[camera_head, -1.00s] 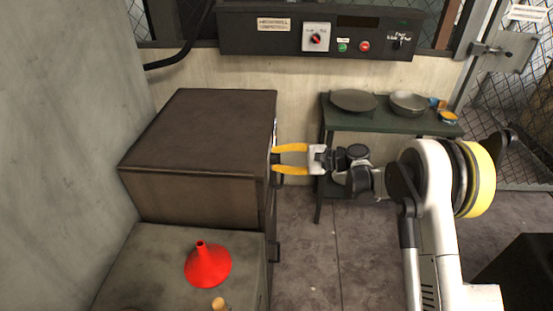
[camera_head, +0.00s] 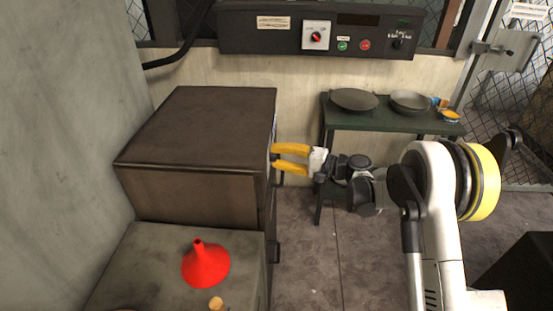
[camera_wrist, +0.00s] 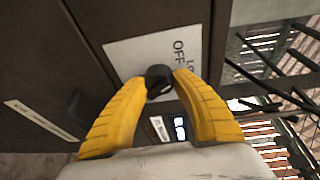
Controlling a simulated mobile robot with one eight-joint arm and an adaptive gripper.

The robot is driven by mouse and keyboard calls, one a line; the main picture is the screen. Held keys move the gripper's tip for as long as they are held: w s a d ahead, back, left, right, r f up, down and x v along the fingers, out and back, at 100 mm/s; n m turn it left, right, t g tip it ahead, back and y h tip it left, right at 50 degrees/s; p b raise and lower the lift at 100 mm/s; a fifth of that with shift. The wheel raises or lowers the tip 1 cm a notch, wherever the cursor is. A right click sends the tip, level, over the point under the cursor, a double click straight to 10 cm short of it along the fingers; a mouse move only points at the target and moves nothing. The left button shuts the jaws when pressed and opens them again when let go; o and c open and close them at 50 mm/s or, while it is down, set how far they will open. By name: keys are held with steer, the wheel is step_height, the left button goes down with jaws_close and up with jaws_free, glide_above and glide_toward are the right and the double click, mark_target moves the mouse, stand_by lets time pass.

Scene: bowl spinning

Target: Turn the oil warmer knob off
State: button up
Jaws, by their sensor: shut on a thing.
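The oil warmer (camera_head: 200,140) is a dark brown box at centre left in the head view. Its right side, where my gripper (camera_head: 274,160) reaches, is mostly turned away there. In the wrist view the black knob (camera_wrist: 158,78) sits on a white plate (camera_wrist: 125,55) with the letters "OFF" and part of another word. My gripper (camera_wrist: 160,88) has its yellow fingers shut on the knob, one on each side. The knob's pointer mark cannot be made out.
A red funnel (camera_head: 206,264) stands on a grey-topped cabinet (camera_head: 140,260) at front left. A dark green table (camera_head: 385,120) with pans stands behind my arm. A control panel (camera_head: 270,42) with a dial and buttons is on the back wall.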

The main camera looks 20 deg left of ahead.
steer(key=shift+n+y+b, duration=0.4)
steer(key=shift+n+b, duration=0.05)
steer(key=shift+n, duration=0.65)
steer(key=o, duration=0.9)
steer(key=d, duration=1.2)
steer(key=shift+s, duration=0.4)
steer(key=shift+r, duration=0.1)
